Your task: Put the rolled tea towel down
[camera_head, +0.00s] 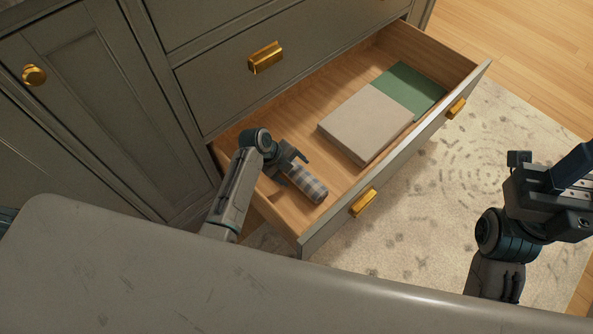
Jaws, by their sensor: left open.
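The rolled tea towel (309,184), a checked grey-blue roll, lies in the left part of the open drawer (348,158). My left gripper (292,168) is open at the towel's upper left end, close beside it. I cannot tell whether its fingers touch the towel.
A grey folded cloth or box (365,122) and a green flat item (409,90) lie in the drawer's right part. The drawer front has brass pulls (363,202). A grey worktop edge (150,220) is in the foreground. A patterned rug (500,115) lies right of the drawer.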

